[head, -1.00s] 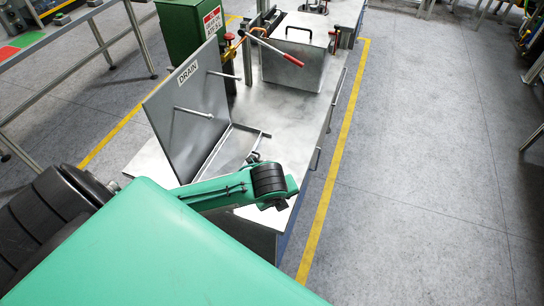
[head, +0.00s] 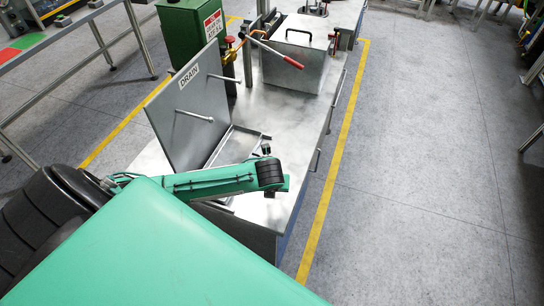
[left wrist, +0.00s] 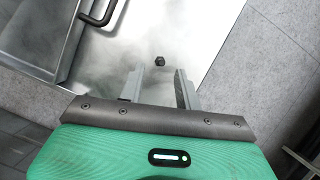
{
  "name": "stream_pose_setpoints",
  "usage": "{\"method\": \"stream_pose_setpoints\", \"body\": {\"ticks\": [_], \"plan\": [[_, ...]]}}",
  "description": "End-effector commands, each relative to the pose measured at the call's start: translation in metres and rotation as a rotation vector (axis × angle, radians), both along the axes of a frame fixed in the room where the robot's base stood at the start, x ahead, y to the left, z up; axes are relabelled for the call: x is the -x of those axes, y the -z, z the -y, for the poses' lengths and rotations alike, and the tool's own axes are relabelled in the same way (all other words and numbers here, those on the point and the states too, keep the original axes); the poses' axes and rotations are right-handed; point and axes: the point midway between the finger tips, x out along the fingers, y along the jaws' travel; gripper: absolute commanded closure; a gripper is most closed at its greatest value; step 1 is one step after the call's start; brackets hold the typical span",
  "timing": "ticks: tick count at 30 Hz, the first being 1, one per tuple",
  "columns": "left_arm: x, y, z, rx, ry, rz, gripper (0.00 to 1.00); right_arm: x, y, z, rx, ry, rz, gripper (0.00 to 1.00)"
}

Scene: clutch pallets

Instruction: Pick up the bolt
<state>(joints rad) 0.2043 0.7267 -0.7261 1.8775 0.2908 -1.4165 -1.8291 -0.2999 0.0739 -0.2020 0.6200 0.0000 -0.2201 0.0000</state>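The bolt (left wrist: 160,61) shows in the left wrist view as a small dark hex-shaped piece on the bright metal top (left wrist: 190,40). My left gripper (left wrist: 159,72) has its two fingers spread apart and empty. In that view the bolt appears between and just beyond the fingertips, with no contact seen. How high the fingers are above the metal top I cannot tell. In the head view my left arm reaches over the bench, but its fingers and the bolt cannot be made out. My right gripper is in neither view.
An upright panel marked DRAIN (head: 186,112), with rods, stands beside my left arm. Farther back are a metal box (head: 297,62), a red-handled lever (head: 285,56) and a green cabinet (head: 190,30). A dark handle (left wrist: 97,12) shows in the left wrist view.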

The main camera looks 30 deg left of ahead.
Motion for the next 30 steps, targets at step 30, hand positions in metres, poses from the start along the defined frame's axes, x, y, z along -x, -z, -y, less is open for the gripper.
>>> {"method": "stream_pose_setpoints", "body": {"ticks": [30], "plan": [[-0.018, 0.048, -0.009, 0.001, -0.001, 0.001, 1.0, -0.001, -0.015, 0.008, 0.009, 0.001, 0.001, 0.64]]}}
